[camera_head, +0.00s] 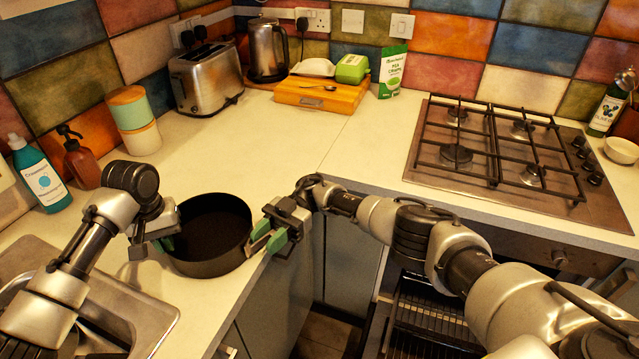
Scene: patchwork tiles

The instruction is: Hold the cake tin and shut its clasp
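The cake tin (208,265) is a dark, round, empty tin standing upright on the pale worktop near its front edge.
A metal sink (135,310) lies front left. Bottles (42,180) and stacked canisters (135,115) stand at left. A toaster (205,80), kettle (267,50) and wooden board (318,97) are at the back. The gas hob (520,150) is at right. Worktop behind the tin is clear.

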